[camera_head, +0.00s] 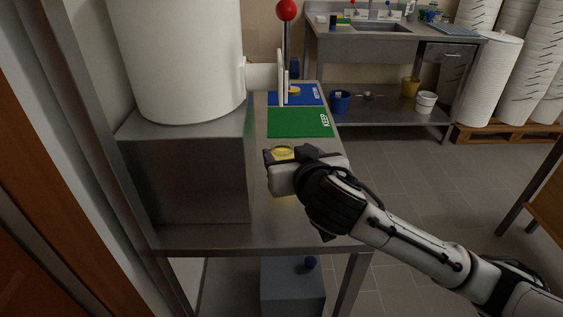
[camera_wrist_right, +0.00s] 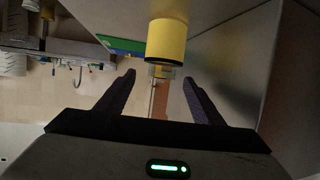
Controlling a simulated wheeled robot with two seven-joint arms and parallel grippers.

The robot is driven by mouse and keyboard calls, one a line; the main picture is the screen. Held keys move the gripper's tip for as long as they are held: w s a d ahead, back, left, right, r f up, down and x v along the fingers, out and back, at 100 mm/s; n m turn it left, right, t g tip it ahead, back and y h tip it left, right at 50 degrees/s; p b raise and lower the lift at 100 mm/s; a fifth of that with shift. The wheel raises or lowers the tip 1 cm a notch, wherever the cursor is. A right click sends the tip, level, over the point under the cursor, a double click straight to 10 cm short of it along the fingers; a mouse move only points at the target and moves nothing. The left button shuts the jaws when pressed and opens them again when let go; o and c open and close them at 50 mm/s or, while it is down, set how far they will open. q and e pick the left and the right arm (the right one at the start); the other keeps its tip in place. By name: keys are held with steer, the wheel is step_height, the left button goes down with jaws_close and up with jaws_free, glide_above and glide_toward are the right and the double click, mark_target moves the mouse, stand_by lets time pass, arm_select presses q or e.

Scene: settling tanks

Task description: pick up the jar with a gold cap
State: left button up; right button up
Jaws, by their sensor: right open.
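The jar with a gold cap (camera_head: 282,150) stands on the steel bench, just in front of the green mat; mostly its round gold top shows in the head view, and my right gripper hides the rest. In the right wrist view a yellow cylinder (camera_wrist_right: 167,40), likely this jar, lies ahead between the lines of the fingers. My right gripper (camera_head: 288,156) is open with nothing held. Its dark fingers (camera_wrist_right: 158,79) also show in the wrist view, apart, with the cylinder beyond the tips. My left gripper is not in view.
A green mat (camera_head: 300,123) and a blue mat (camera_head: 310,95) lie behind. A gold-topped item (camera_head: 294,90) is on the blue mat, beside a lever with a red ball (camera_head: 286,9). A large white tank (camera_head: 180,60) on a grey block (camera_head: 190,180) bounds the left.

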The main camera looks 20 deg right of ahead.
mark_target(284, 148)
steer(key=shift+a+x, duration=0.2)
steer(key=shift+x, duration=2.5)
steer(key=c, duration=1.4)
steer(key=shift+r, duration=0.1)
